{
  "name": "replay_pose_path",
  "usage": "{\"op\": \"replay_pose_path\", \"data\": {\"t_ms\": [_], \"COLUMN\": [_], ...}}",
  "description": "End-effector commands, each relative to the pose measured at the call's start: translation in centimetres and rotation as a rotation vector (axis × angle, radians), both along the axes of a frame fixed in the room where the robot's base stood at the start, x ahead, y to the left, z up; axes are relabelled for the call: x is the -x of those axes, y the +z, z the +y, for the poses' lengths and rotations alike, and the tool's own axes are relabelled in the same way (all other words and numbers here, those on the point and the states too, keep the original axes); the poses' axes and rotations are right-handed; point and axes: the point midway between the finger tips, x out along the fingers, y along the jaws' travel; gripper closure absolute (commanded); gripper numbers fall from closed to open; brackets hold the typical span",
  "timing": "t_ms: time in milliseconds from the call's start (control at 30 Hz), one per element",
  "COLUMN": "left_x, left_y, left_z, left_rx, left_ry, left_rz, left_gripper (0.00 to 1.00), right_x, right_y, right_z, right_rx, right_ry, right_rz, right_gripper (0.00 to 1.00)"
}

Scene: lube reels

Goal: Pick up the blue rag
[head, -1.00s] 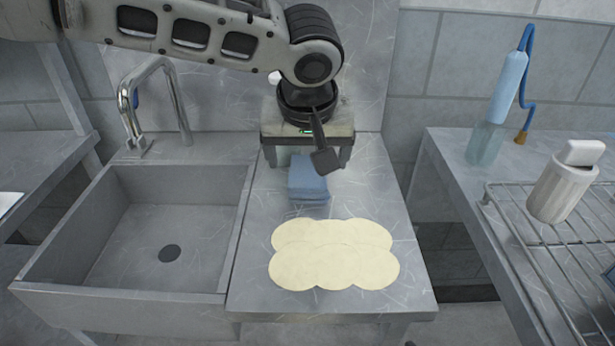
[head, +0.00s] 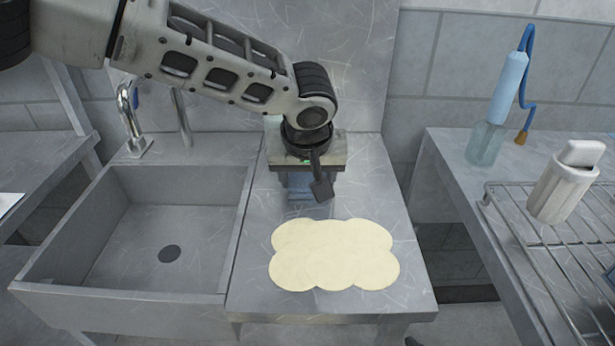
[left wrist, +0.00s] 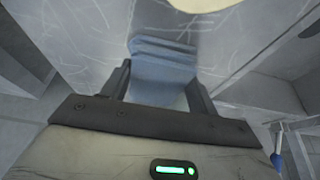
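The blue rag (head: 299,192) is a folded stack on the metal counter, behind the pale yellow cloud-shaped mat. In the head view it is mostly hidden beneath my left gripper (head: 307,178), which is above it and points down. In the left wrist view the rag (left wrist: 163,65) shows between the two dark fingers of my left gripper (left wrist: 158,84). The fingers are apart, one on each side of the rag; I cannot tell whether they touch it. My right gripper is not in view.
The yellow mat (head: 333,258) lies flat on the counter (head: 255,290). A sink (head: 130,275) with a faucet (head: 128,105) is to the left. On the right, a wire rack (head: 540,260) bears a white container (head: 562,188); a blue-topped clear bottle (head: 486,143) stands behind it.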

Motion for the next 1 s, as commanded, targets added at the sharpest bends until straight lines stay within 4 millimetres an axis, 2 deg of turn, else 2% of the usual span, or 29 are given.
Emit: {"op": "replay_pose_path", "data": {"t_ms": [133,167,367,533,700,1000], "left_x": [0.0,0.0,0.0,0.0,0.2,4.9], "left_y": [0.0,0.0,0.1,1.2,3.6,9.1], "left_z": [0.0,0.0,0.0,0.0,0.1,1.0], "left_rx": [-0.001,-0.001,0.000,0.001,0.003,0.003], "left_ry": [0.000,0.000,0.001,0.001,0.001,-0.002], "left_rz": [0.000,0.000,0.000,-0.001,0.001,-0.001], "left_gripper": [0.63,0.66,0.67,0.67,0.67,0.67], "right_x": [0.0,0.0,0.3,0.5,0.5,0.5], "right_y": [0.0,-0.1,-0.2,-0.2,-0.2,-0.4], "right_z": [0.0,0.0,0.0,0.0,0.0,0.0], "right_rx": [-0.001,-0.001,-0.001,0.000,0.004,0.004], "right_ry": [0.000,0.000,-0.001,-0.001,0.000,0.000], "right_rz": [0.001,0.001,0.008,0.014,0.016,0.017], "right_gripper": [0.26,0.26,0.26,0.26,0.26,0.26]}}
